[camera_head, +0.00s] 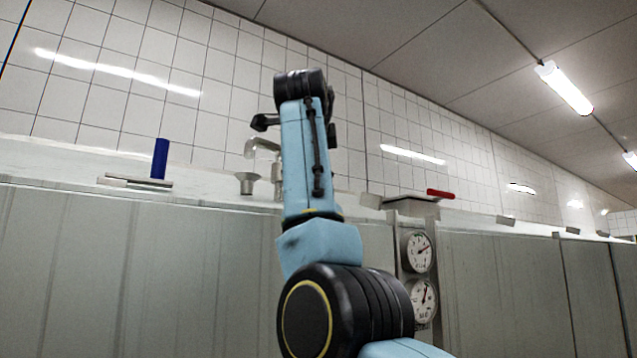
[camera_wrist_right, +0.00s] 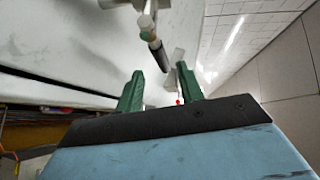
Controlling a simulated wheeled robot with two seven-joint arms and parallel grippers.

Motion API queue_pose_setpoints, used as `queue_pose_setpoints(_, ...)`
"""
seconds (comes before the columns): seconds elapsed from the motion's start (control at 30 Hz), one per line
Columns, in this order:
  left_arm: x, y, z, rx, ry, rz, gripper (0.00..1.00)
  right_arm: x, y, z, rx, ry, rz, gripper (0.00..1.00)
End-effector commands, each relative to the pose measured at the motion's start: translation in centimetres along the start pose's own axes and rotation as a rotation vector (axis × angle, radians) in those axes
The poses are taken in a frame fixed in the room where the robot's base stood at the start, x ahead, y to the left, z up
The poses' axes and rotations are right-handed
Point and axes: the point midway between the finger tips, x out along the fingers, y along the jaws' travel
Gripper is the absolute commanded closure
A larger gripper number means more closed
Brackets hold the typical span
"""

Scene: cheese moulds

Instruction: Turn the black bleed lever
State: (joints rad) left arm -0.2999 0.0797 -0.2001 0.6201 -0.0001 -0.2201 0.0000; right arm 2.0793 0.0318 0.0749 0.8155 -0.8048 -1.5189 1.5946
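The black bleed lever (camera_wrist_right: 154,50) shows in the right wrist view as a dark rod below a pale metal fitting (camera_wrist_right: 147,18). Its lower end appears between the tips of my right gripper (camera_wrist_right: 160,71). The two green fingers are apart, and nothing is gripped between them. I cannot tell whether the lever end is between the fingers or just beyond them. In the head view my right arm rises in the middle and hides its own gripper. A dark piece (camera_head: 265,122) juts out left of my wrist; I cannot tell whether it is the lever. My left gripper is out of view.
A metal spout (camera_head: 262,146) and a small funnel-shaped cup (camera_head: 246,181) stand left of my arm. A blue cylinder (camera_head: 160,158) stands farther left on the ledge. Two dials (camera_head: 418,251) (camera_head: 423,300) and a red handle (camera_head: 440,194) are to the right. A tiled wall stands behind.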

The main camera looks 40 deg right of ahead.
Motion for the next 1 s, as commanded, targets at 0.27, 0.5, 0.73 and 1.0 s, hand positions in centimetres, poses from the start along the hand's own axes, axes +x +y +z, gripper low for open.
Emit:
queue_pose_setpoints(0.27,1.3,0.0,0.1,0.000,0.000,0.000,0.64,-4.7,0.1,0.0,0.001,-0.001,0.000,0.62)
queue_pose_setpoints(0.5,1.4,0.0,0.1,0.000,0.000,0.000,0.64,-5.6,0.0,-0.1,0.001,0.001,0.001,0.62)
queue_pose_setpoints(0.73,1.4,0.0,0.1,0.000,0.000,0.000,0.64,-5.5,0.0,0.0,0.001,0.001,0.001,0.62)
queue_pose_setpoints(1.0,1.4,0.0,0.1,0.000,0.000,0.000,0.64,-5.5,0.0,0.0,0.001,0.001,0.001,0.62)
